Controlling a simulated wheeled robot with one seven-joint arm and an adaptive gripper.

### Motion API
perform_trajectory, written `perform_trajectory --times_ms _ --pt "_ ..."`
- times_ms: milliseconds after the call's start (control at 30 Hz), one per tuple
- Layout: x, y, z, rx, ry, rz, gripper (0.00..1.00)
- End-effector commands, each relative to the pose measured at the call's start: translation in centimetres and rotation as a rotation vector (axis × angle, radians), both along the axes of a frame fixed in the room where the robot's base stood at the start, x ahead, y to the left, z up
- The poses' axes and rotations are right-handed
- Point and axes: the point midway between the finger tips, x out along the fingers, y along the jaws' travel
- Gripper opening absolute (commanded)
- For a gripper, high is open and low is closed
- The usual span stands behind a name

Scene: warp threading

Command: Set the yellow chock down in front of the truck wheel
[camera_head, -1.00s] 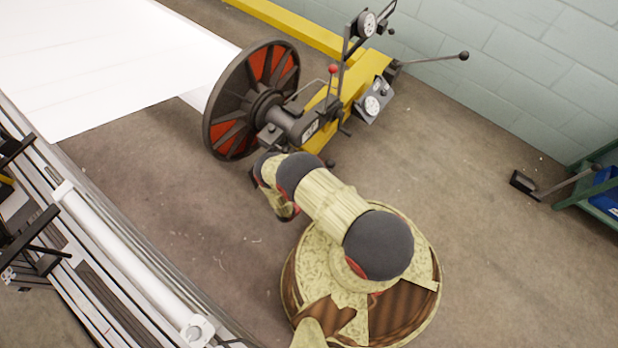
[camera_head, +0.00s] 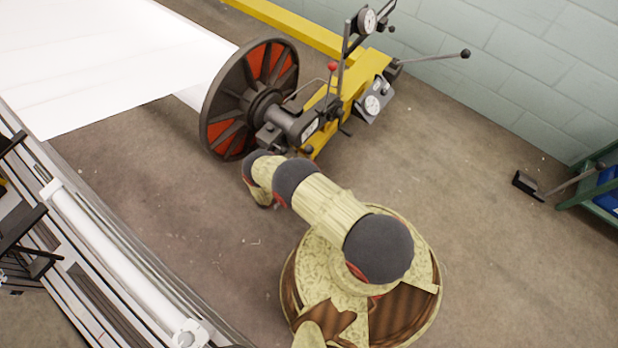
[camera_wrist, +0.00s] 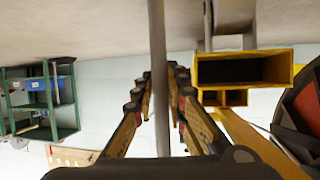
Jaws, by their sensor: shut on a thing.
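In the wrist view my gripper (camera_wrist: 166,82) is shut on a grey upright bar (camera_wrist: 158,35) that runs between its fingers. The bar's upper end leaves the frame, and no yellow chock can be made out. The truck has a yellow frame (camera_head: 372,68), which shows as hollow yellow tube ends (camera_wrist: 243,68) close on the right in the wrist view. A grey wheel-like part (camera_wrist: 232,18) sits above them, cut by the frame edge. In the head view my arm hides my gripper, which is near the truck's front end.
A large dark beam flange with red panels (camera_head: 229,139) stands beside the truck frame. White warp sheet (camera_head: 110,60) stretches left. A black floor piece with a lever (camera_head: 527,185) lies near the green rack (camera_head: 589,206).

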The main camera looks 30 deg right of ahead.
Motion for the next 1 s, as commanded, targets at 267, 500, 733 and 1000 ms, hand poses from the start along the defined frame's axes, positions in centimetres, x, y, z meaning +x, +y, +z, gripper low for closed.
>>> perform_trajectory --times_ms 267,500,733,1000 --pt "-0.3 -0.1 -2.8 -0.002 0.003 -0.001 0.00" --pt "-0.2 -0.1 -3.1 -0.001 0.002 -0.001 0.00" --pt "-0.3 -0.1 -3.4 -0.002 0.003 -0.001 0.00" --pt "-0.4 -0.1 -3.4 -0.001 0.007 0.000 0.29"
